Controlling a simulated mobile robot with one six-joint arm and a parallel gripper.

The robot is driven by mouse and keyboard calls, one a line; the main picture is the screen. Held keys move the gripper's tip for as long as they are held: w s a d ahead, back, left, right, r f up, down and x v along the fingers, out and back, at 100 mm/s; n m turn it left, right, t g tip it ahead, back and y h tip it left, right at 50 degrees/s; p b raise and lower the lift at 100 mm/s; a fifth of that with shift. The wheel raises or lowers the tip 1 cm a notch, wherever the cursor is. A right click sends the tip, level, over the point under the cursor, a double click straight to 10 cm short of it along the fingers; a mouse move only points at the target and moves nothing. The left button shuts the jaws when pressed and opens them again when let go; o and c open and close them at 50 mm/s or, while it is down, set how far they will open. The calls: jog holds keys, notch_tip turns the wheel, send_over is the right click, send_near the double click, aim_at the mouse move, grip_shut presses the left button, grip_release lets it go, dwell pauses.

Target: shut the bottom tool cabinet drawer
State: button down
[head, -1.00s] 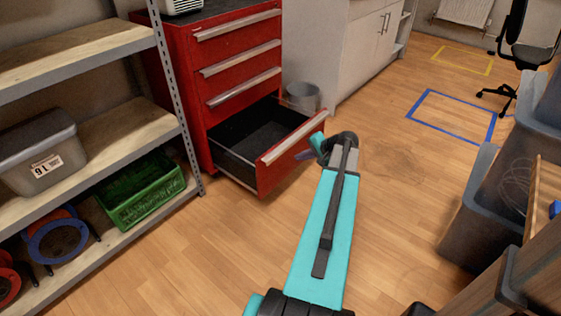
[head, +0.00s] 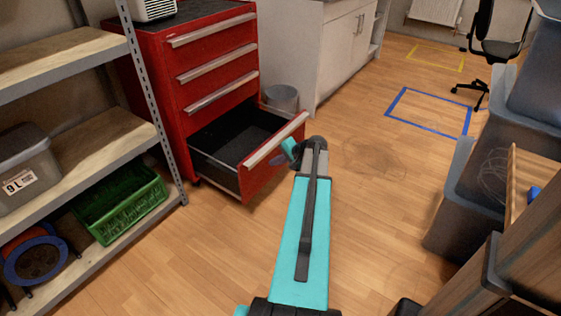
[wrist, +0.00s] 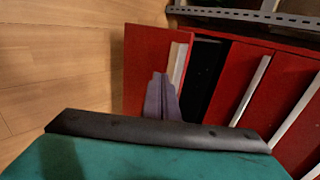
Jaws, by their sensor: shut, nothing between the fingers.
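The red tool cabinet (head: 215,62) stands at the left of the head view. Its bottom drawer (head: 262,172) is pulled out, with the dark inside visible, and the drawers above it are shut. The drawer front has a pale handle strip (head: 272,141) along its top. My gripper (head: 279,159) is at the drawer front, partly hidden by my arm. In the wrist view, my shut, empty gripper (wrist: 160,84) is over the red drawer front (wrist: 143,62), beside the handle strip (wrist: 180,62). I cannot tell whether the fingers touch it.
A metal shelf (head: 85,137) with a green crate (head: 122,204) stands left of the cabinet. A grey bin (head: 282,97) stands behind the drawer. Grey stacked tubs (head: 470,195) are at the right. The wooden floor between is clear.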

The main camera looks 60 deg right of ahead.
aim_at(256, 162)
jog(key=shift+w+f+b, duration=0.25)
jog(key=shift+w+f, duration=0.25)
jog(key=shift+w, duration=0.7)
jog(key=shift+w+f+b, duration=0.3)
jog(key=shift+w+f, duration=0.2)
jog(key=shift+w, duration=0.7)
jog(key=shift+w+f+b, duration=0.25)
jog(key=shift+w+f, duration=0.25)
jog(key=shift+w, duration=0.7)
